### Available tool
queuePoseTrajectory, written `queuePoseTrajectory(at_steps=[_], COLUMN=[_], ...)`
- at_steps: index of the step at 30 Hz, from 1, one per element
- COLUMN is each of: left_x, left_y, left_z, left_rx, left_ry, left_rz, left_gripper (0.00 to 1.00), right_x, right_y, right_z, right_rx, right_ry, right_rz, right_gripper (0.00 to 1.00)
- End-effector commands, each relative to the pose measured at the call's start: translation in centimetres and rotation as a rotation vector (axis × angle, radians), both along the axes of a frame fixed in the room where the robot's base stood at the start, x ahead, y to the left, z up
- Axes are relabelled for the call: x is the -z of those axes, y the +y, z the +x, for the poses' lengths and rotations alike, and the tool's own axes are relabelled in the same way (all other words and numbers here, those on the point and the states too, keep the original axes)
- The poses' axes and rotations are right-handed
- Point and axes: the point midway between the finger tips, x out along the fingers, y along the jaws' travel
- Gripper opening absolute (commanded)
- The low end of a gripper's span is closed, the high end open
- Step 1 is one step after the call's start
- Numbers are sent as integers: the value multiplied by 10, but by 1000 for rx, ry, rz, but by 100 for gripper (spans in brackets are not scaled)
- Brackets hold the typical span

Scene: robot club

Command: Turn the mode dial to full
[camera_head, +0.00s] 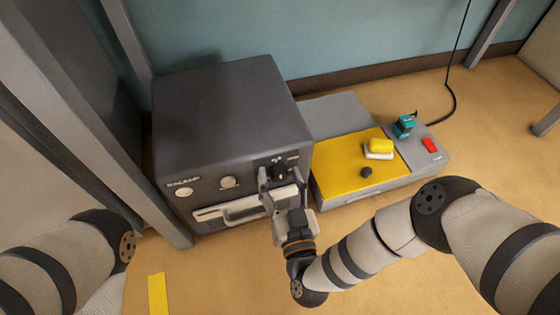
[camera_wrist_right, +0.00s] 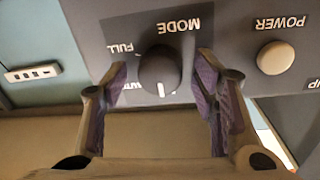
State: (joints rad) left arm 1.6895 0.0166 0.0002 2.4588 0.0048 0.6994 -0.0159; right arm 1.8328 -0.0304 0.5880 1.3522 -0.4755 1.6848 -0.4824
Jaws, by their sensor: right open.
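The mode dial (camera_head: 278,167) is a round black knob on the upper right of the dark machine's front panel. In the right wrist view, which shows the panel upside down, the dial (camera_wrist_right: 158,70) has a white mark at its lower edge. The label FULL is left of it, MODE is above, and another label is partly hidden by a finger. The mark does not point at FULL. My right gripper (camera_head: 281,178) is open, with its fingers (camera_wrist_right: 160,82) on either side of the dial. Contact cannot be told. My left gripper is out of view.
A round power knob (camera_wrist_right: 275,57) is beside the dial. A drawer with a white handle (camera_head: 243,207) is below. Right of the machine (camera_head: 225,105) is a yellow-topped unit (camera_head: 335,180) with small items. A grey post stands left of the machine.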

Motion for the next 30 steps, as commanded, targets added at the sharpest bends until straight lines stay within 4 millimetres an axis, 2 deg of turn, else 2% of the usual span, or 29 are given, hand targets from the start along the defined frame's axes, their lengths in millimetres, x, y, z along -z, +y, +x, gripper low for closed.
queuePoseTrajectory(at_steps=[8,12,14,15,23,30], left_x=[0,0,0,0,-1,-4], left_y=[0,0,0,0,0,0], left_z=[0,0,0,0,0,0], left_rx=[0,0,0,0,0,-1], left_ry=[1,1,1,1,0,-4], left_rz=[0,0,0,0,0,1], left_gripper=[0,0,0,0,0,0], right_x=[0,0,0,0,-1,-2], right_y=[1,1,1,1,1,0], right_z=[-1,-1,-1,-1,0,0], right_rx=[0,0,0,0,0,0], right_ry=[1,1,1,1,7,43], right_rz=[1,1,1,1,21,133], right_gripper=[54,22,8,5,5,5])
